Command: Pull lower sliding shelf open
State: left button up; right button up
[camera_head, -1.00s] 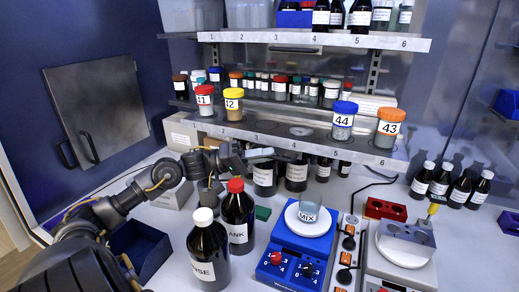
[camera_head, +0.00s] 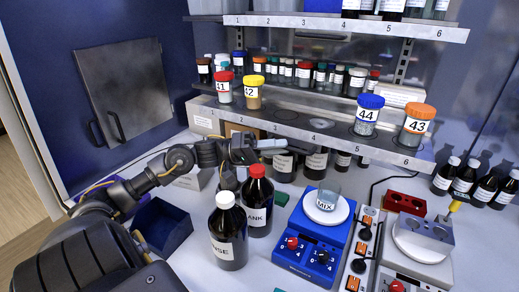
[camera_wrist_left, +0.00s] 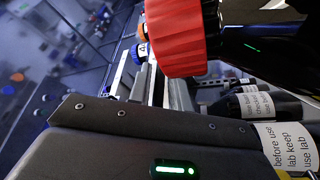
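The lower sliding shelf (camera_head: 335,141) has a numbered front edge, marked 1 to 6. It carries jar 41 (camera_head: 224,91), jar 42 (camera_head: 253,98), jar 44 (camera_head: 366,121) and jar 43 (camera_head: 415,131). My left gripper (camera_head: 278,148) is just below the shelf's front edge, near numbers 2 and 3. Whether it touches the shelf is unclear. Its fingers lie close together, and their gap and anything between them cannot be made out. The left wrist view shows a dark part of the gripper (camera_wrist_left: 150,130) beside a large red cap (camera_wrist_left: 172,38). My right gripper is out of view.
Below my arm stand a white-capped bottle (camera_head: 228,235) and a red-capped bottle (camera_head: 257,205). A blue stirrer (camera_head: 287,252) bears a MIX beaker (camera_head: 328,197). Dark bottles (camera_head: 440,176) stand at right. A fixed upper shelf (camera_head: 340,25) is above. A blue bin (camera_head: 165,232) lies left.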

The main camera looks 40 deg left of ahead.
pick_arm(q)
jog(key=b+v, duration=0.2)
jog(key=v, duration=0.7)
jog(key=shift+s+a, duration=0.2)
jog(key=shift+s, duration=0.05)
